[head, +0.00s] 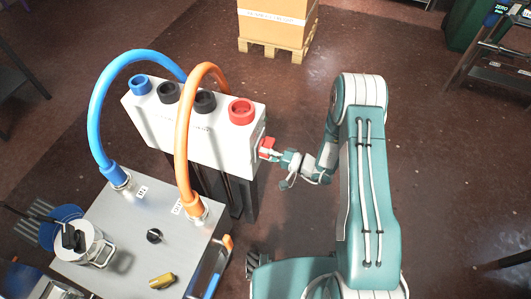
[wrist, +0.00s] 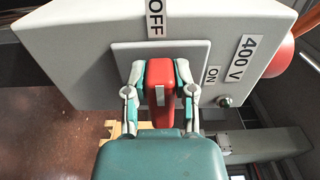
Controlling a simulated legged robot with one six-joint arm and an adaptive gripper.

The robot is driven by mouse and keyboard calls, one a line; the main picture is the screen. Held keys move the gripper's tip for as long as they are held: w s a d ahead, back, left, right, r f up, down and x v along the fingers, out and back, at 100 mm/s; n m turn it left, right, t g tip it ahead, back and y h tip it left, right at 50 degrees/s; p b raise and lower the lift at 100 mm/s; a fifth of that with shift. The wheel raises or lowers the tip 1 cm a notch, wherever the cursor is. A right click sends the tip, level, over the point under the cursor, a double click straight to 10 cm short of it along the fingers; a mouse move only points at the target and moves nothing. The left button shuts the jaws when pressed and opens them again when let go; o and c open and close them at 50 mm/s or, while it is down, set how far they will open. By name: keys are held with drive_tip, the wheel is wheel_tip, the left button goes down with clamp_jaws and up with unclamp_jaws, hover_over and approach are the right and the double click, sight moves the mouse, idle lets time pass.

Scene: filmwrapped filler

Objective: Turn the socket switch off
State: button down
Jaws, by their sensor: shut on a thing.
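The socket switch is a red handle (wrist: 159,72) on a light square plate (wrist: 195,50) at the end of the white socket box. In the wrist view the handle stands upright in the picture, in line with the OFF label (wrist: 155,18). The ON label (wrist: 212,76) is to its right. My gripper (wrist: 158,85) has one finger on each side of the handle and is shut on it. In the head view the red switch (head: 267,144) shows at the box's right end, with my gripper (head: 277,154) at it. The fingers partly hide the handle.
The white box (head: 150,115) carries blue, black and red round sockets. Blue (head: 94,120) and orange (head: 182,150) hoses arch to a grey cabinet (head: 125,225) with a knob and a yellow handle. A carton on a pallet (head: 285,47) stands behind.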

drive_tip(key=shift+s+f, duration=0.15)
drive_tip(key=shift+f, duration=0.1)
drive_tip(key=shift+c, duration=2.2)
unclamp_jaws()
drive_tip(key=shift+r, duration=0.1)
drive_tip(key=v, duration=1.2)
drive_tip(key=shift+a, duration=0.1)
